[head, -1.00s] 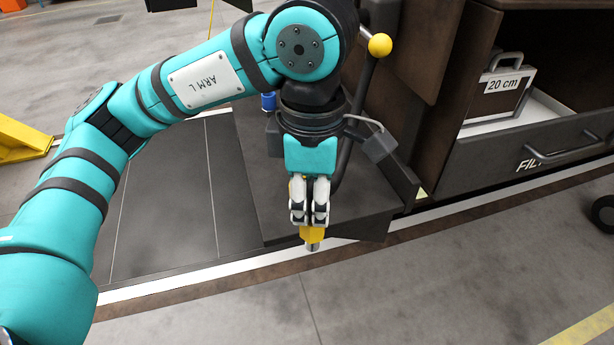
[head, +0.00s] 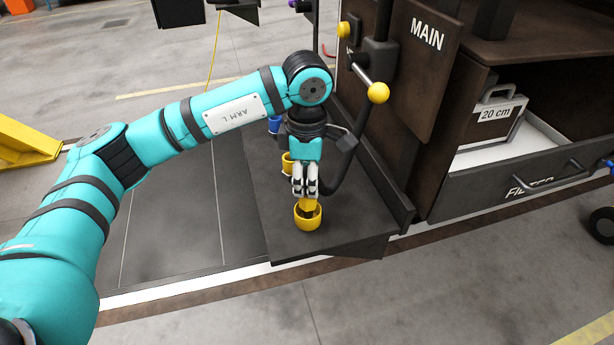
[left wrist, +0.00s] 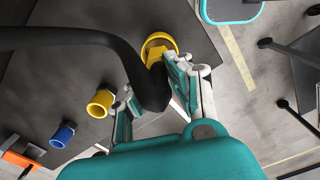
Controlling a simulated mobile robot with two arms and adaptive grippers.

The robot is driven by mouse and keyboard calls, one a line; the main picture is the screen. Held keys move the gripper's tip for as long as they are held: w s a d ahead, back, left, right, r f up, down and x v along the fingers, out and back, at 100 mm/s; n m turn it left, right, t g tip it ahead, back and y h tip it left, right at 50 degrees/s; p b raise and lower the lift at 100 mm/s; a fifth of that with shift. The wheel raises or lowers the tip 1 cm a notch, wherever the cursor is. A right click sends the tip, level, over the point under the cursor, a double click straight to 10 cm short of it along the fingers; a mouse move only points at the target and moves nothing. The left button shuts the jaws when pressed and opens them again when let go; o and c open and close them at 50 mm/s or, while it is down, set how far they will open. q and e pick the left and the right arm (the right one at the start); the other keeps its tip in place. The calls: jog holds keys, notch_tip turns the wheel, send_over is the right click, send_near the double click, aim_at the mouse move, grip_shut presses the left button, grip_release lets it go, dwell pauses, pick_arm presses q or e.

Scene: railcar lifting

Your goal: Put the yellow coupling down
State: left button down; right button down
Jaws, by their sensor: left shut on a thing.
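My left gripper (head: 305,188) is shut on the yellow coupling (head: 308,204) and points down. The coupling's lower end lines up with the mouth of a yellow cup (head: 307,220) near the front of the dark shelf (head: 345,222). It looks to be in the mouth or just over it; I cannot tell how deep. In the left wrist view, the coupling (left wrist: 154,54) shows at the mouth of that yellow cup (left wrist: 172,42), beside the fingers (left wrist: 160,88). My right gripper is not in view.
A second yellow cup (head: 286,160) and a blue cup (head: 274,125) stand behind on the shelf. A curved black hose (head: 352,160) and a lever with a yellow knob (head: 378,92) are close right of my gripper. An open drawer (head: 535,175) holds a case marked 20 cm (head: 497,112).

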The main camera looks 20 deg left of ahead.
pick_arm(q)
jog(key=shift+f, duration=0.4)
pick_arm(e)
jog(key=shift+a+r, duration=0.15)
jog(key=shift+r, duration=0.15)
pick_arm(q)
jog(key=shift+f+b, duration=0.2)
jog(key=shift+b, duration=0.1)
jog(key=c, duration=1.2)
grip_release()
jog(key=shift+c, duration=0.2)
jog(key=shift+r, duration=0.1)
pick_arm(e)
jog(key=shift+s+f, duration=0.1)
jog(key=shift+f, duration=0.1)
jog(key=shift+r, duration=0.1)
